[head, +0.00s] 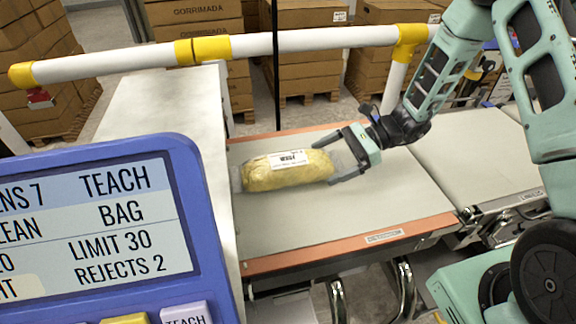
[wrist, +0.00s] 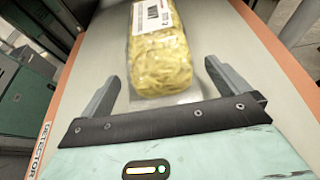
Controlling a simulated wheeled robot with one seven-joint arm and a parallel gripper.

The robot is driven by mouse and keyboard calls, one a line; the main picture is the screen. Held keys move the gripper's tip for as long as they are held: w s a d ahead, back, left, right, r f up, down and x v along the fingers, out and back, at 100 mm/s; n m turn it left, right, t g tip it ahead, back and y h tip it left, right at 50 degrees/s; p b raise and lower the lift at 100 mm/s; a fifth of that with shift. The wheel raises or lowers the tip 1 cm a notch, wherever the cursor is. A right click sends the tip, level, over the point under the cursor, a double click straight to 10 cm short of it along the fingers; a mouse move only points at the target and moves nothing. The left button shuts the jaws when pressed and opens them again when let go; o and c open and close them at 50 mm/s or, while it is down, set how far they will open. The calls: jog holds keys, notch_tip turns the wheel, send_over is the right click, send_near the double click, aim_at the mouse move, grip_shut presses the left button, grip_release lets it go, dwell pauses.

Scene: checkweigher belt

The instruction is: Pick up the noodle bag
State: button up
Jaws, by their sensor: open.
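The noodle bag (head: 287,171) is a clear bag of yellow noodles with a white label. It lies flat on the grey belt (head: 300,225). My gripper (head: 333,160) is open at the bag's right end in the head view. In the wrist view the bag (wrist: 158,55) lies ahead of my gripper (wrist: 163,80). Its clear near end reaches between the two fingers, with a gap on each side. I cannot tell whether the fingers touch the bag in the head view.
A blue display panel (head: 95,215) stands at the left front. A white rail with yellow joints (head: 290,43) runs behind the belt. Another belt section (head: 480,150) lies to the right. Stacked cartons (head: 310,60) stand behind the rail. The belt in front of the bag is clear.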

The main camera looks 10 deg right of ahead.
jog(key=shift+x, duration=1.4)
jog(key=c, duration=1.2)
jog(key=shift+r, duration=0.1)
jog(key=shift+c, duration=1.3)
